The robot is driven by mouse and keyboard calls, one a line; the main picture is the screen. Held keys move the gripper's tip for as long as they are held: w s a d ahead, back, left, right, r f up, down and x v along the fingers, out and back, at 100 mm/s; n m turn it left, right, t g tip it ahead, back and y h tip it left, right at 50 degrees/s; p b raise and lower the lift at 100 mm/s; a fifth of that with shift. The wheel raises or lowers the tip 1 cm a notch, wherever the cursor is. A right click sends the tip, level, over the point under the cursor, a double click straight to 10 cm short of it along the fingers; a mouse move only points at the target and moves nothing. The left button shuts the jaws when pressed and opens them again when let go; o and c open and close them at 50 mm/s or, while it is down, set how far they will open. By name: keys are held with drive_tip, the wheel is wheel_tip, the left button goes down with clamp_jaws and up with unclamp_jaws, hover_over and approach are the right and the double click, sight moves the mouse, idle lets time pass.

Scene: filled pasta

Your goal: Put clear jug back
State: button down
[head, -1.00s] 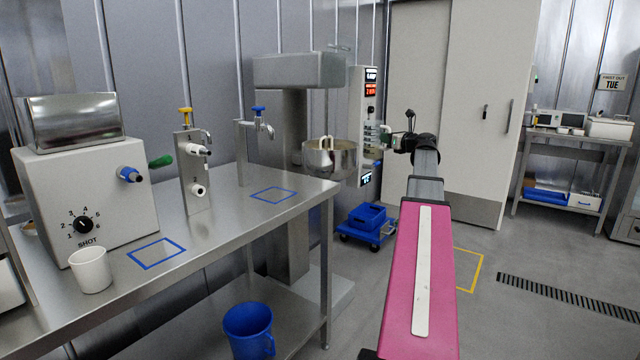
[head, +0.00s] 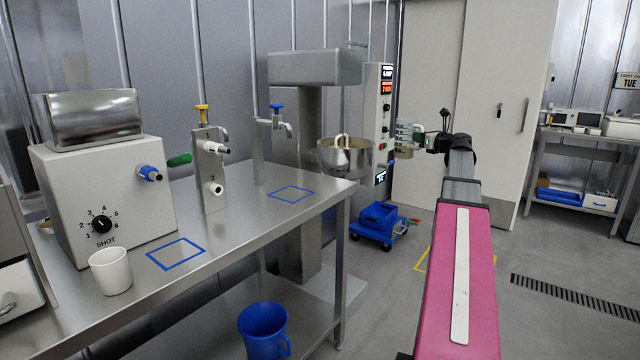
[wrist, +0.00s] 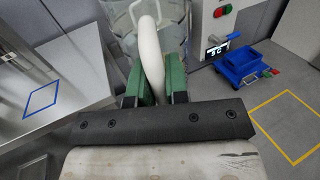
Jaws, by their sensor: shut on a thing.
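In the wrist view my gripper (wrist: 152,92) has its green fingers shut on the white curved handle of the clear jug (wrist: 168,28). The jug is see-through and partly cut off by the top of that view. In the head view my gripper (head: 424,141) is at the end of my outstretched arm, right of the mixing bowl, and the jug there is hard to make out. A blue outlined square (head: 291,193) on the steel bench (head: 235,205) is empty. A second blue square (head: 176,254) nearer the front is also empty.
A white cup (head: 111,271) stands beside the dosing machine (head: 100,190). Taps rise from the bench. A mixer bowl (head: 345,158) overhangs behind its far end. A blue jug (head: 264,330) is on the lower shelf. A blue trolley (head: 379,228) stands on the floor.

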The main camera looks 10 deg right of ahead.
drive_tip(key=w+a+n+g+y, duration=0.1)
drive_tip(key=w+a+n+y, duration=0.1)
drive_tip(key=a, duration=1.4)
drive_tip(key=w+a+n+g+y, duration=0.1)
drive_tip(key=w+a+y, duration=0.15)
drive_tip(key=a, duration=1.35)
drive_tip(key=shift+s+a+f, duration=0.1)
drive_tip(key=shift+s+f, duration=0.05)
drive_tip(key=shift+f, duration=2.2)
drive_tip(key=shift+s+f, duration=0.15)
drive_tip(key=shift+f, duration=2.2)
drive_tip(key=shift+f, duration=0.15)
drive_tip(key=c, duration=1.1)
unclamp_jaws()
drive_tip(key=shift+s, duration=0.15)
drive_tip(key=v, duration=1.1)
drive_tip(key=shift+s+d+r, duration=0.2)
drive_tip(key=shift+d+r, duration=0.05)
drive_tip(key=shift+d, duration=0.2)
